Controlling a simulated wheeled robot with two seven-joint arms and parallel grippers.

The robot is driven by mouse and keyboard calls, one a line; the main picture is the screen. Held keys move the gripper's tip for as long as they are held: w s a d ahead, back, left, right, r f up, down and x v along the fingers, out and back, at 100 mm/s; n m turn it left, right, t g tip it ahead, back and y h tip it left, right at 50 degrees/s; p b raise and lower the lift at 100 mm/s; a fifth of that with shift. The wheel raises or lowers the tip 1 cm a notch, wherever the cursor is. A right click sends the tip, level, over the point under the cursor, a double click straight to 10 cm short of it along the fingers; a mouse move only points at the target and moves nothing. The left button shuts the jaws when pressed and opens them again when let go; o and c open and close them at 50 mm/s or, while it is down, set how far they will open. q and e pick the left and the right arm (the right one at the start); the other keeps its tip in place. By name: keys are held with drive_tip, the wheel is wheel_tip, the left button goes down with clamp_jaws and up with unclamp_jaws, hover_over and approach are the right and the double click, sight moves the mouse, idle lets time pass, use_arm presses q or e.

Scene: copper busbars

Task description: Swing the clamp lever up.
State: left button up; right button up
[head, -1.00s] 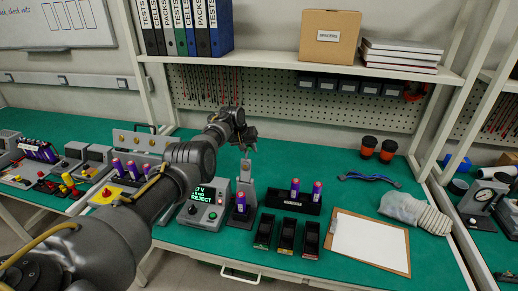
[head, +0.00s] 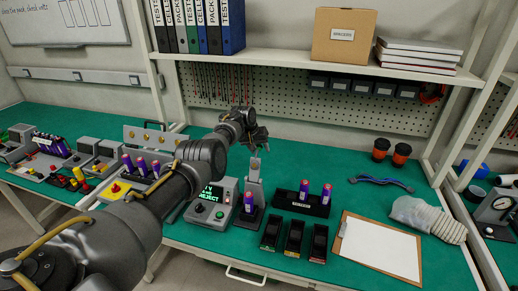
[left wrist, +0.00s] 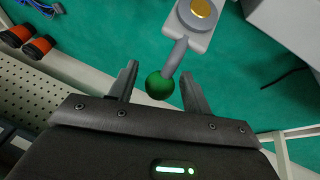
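The clamp stands on the bench in the head view, a grey post (head: 254,190) with a light grey lever arm (head: 254,166) standing up at its top, just below my left gripper. In the left wrist view the lever arm (left wrist: 194,22) bears a gold disc, and a thin rod runs from it to a green ball knob (left wrist: 160,85). My left gripper (head: 259,140) is open. Its fingers (left wrist: 157,84) stand on either side of the knob, with a visible gap on the left; contact on the right is unclear. The knob is not discernible in the head view. My right gripper is out of view.
A purple cell (head: 249,203) stands at the clamp's base. A grey tester (head: 211,204) reading REJECT is to its left, a black cell holder (head: 297,204) to its right. Three black bins (head: 293,240) and a clipboard (head: 378,247) lie in front. The shelf (head: 320,62) overhangs behind.

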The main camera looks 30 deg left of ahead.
use_arm(q)
drive_tip(key=shift+r, duration=0.1)
drive_tip(key=shift+r+p, duration=0.2)
drive_tip(key=shift+p, duration=0.1)
drive_tip(key=p+v, duration=0.2)
drive_tip(key=v, duration=0.1)
drive_tip(key=shift+p, duration=0.35)
drive_tip(key=v, duration=0.7)
drive_tip(key=shift+s+b, duration=0.2)
drive_tip(key=shift+b, duration=0.25)
